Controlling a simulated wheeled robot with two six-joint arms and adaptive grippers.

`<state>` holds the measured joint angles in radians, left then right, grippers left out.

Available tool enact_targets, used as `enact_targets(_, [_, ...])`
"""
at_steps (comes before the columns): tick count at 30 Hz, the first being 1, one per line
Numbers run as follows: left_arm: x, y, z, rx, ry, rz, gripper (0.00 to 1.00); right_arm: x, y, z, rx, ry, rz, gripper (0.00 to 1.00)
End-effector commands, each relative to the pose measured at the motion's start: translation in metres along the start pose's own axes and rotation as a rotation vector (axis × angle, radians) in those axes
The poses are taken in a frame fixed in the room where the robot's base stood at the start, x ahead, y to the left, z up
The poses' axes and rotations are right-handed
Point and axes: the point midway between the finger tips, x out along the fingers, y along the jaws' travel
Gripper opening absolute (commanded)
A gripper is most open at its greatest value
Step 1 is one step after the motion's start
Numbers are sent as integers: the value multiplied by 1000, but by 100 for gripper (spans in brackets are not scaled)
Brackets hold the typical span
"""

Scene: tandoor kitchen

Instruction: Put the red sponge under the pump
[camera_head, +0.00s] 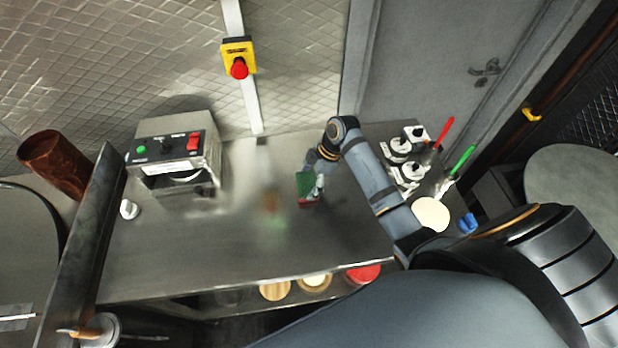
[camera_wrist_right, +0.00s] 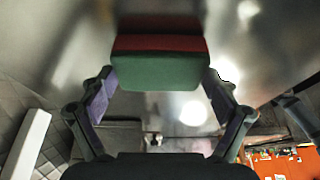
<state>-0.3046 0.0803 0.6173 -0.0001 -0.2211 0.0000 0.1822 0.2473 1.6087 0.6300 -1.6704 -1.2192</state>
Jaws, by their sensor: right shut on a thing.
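The sponge, a block with a red layer and a dark green layer, is in my right gripper (camera_head: 317,184). The sponge (camera_head: 305,187) is over the middle of the steel counter in the head view. In the right wrist view the sponge (camera_wrist_right: 160,70) spans the space between the two fingers of my right gripper (camera_wrist_right: 160,84), which is shut on it. Several white-topped items that look like pump dispensers (camera_head: 400,149) stand to the right of my right arm; I cannot tell which is the pump. My left gripper is not in view.
The steel counter (camera_head: 170,255) is clear left of the sponge. A grey machine (camera_head: 178,150) with a red switch stands at the back left. A red-handled brush (camera_head: 445,130), a green-handled brush (camera_head: 463,160), a cream disc (camera_head: 431,213) and a blue item (camera_head: 467,222) are at the right end.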

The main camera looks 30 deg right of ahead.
Motion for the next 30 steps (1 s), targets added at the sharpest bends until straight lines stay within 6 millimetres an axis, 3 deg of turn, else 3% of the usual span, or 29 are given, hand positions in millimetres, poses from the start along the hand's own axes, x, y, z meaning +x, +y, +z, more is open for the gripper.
enact_targets(8, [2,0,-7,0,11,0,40,2,0,1,0,0,0,75])
enact_targets(9, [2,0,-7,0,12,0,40,3,0,1,0,1,1,90])
enact_targets(12, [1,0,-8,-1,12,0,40,2,0,1,-1,1,1,100])
enact_targets(22, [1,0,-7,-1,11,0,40,1,0,0,-1,1,1,100])
enact_targets(26, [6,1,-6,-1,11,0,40,-10,2,1,-3,0,5,100])
enact_targets(30, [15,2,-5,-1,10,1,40,-42,2,2,-5,-3,8,100])
